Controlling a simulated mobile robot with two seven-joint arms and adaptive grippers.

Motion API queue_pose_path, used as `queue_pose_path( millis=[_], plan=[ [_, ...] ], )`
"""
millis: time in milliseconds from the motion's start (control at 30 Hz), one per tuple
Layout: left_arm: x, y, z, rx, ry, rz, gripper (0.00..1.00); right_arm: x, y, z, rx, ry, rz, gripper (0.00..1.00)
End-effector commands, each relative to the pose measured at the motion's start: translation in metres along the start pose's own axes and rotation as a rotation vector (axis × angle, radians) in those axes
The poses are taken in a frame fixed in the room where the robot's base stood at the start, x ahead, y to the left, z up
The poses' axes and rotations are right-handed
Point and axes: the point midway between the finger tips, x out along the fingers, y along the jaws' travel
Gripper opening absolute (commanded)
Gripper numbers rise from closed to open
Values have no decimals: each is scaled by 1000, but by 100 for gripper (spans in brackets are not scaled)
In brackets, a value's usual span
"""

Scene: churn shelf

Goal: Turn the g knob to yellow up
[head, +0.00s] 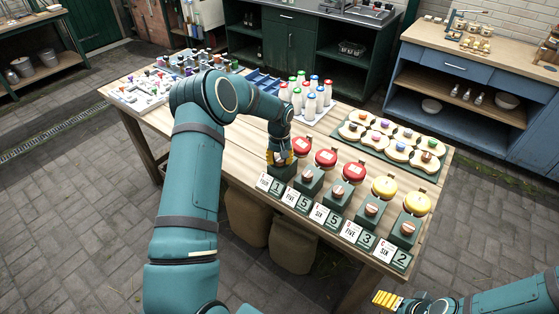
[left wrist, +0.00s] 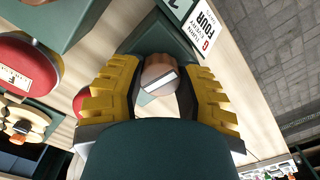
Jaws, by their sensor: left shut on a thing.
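The g knob (left wrist: 158,75) is a round wooden knob with a pale bar across its face, on a dark green block at the left end of the row. The card by it (left wrist: 198,32) reads FOUR. My left gripper (head: 281,160) is over this knob and hides it in the head view. In the left wrist view its yellow fingers stand on both sides of the knob, shut on it. The disc behind this knob (head: 302,147) is red; part of it shows past a finger in the left wrist view (left wrist: 82,102). My right gripper (head: 387,299) is low at the bottom, away from the table.
Several more knob blocks run to the right, with red discs (head: 326,157) and yellow discs (head: 384,187) behind them. White bottles with coloured caps (head: 310,100) and a green tray of pale pieces (head: 390,145) stand behind. Sacks (head: 292,245) are under the table.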

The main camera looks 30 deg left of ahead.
Motion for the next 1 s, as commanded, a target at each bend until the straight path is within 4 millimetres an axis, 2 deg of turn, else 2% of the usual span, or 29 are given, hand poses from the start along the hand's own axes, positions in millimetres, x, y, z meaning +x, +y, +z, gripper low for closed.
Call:
queue_pose_path(
  millis=[400, 1000],
  plan=[
    [2, 0, 0, 374, 1, 0, 0, 23, 8, 3, 0, 1, 4, 70],
    [1, 0, 0, 944, -1, 0, 0, 39, 13, 5, 0, 1, 7, 70]
  ],
)
